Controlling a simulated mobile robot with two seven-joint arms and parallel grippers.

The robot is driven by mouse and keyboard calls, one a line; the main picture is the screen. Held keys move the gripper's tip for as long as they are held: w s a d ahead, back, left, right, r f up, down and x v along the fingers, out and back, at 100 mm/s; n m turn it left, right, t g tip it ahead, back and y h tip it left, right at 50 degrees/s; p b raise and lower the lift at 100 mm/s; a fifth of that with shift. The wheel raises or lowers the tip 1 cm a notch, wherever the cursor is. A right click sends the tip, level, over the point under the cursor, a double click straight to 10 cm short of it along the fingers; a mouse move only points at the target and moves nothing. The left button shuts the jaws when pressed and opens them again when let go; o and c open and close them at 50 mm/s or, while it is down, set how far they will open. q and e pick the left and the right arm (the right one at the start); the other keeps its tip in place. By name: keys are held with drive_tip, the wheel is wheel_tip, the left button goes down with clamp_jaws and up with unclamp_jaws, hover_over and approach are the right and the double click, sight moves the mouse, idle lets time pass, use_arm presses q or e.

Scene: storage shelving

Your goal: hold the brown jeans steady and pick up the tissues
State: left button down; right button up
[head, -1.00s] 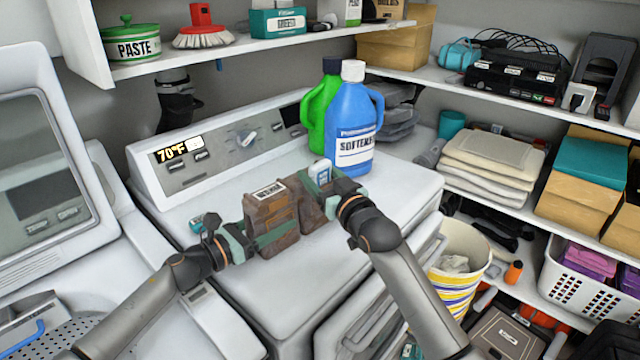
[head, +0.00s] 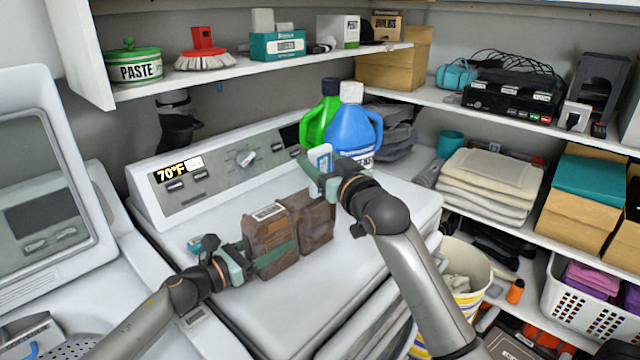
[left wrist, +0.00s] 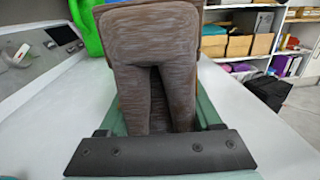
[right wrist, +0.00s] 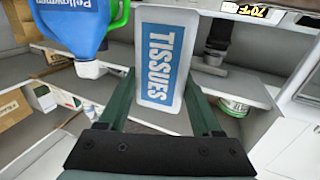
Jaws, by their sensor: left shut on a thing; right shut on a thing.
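The brown jeans (head: 270,241), with a white label on top, stand upright on the white washer top. My left gripper (head: 262,256) is shut on the jeans, its green fingers on both sides of the lower part. The jeans also fill the middle of the left wrist view (left wrist: 150,60). The tissues (head: 320,158), a small white pack with a blue label, are in my right gripper (head: 330,178), which is shut on them and holds them above the washer. The right wrist view shows the pack (right wrist: 160,60) between the green fingers.
A blue softener bottle (head: 350,128) and a green bottle (head: 318,120) stand close behind the tissues. The washer top (head: 350,255) is clear right of the jeans. A wall shelf (head: 250,65) hangs above the control panel.

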use_arm(q)
drive_tip(key=shift+a, duration=0.1)
idle(0.3)
unclamp_jaws()
